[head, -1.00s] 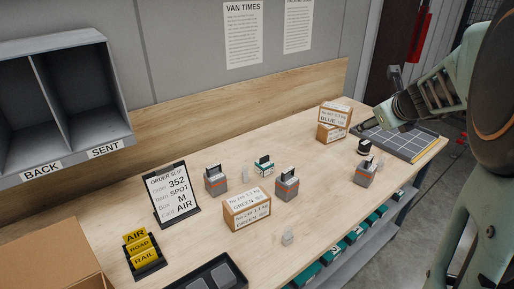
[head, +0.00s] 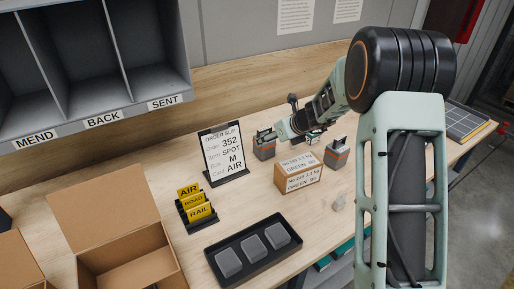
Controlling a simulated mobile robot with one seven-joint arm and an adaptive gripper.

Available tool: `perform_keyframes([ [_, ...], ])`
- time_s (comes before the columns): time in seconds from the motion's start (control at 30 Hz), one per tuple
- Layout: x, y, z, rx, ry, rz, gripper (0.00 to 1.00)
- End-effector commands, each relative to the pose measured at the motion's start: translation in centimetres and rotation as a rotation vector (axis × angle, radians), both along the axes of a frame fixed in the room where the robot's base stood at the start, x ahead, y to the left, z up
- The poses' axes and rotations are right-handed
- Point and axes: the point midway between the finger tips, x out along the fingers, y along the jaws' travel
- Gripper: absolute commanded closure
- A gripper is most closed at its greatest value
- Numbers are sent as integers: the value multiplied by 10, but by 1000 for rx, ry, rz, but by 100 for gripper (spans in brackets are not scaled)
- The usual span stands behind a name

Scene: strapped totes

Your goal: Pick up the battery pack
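Two grey blocks with an orange band and an upright dark-and-pale top stand on the wooden table; no label marks either as the battery pack. My gripper (head: 268,134) reaches in from the right, low over the top of the left block. The fingertips are small and overlap the block's top, so contact and finger opening are unclear. My arm hides the table's right part.
A brown box labelled GREEN (head: 298,174) stands close right of my gripper. The order slip stand (head: 224,153) is close left. A card holder (head: 195,207), a black tray (head: 213,258) with three grey blocks and an open carton (head: 90,262) are nearer. Cubbies (head: 100,60) overhang the left.

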Motion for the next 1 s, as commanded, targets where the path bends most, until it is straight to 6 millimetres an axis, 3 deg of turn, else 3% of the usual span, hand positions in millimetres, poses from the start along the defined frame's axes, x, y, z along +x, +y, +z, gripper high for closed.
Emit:
perform_keyframes([
  [0.2,18,13,-24,0,2,1,32],
  [1.0,58,31,-74,-2,0,1,32],
])
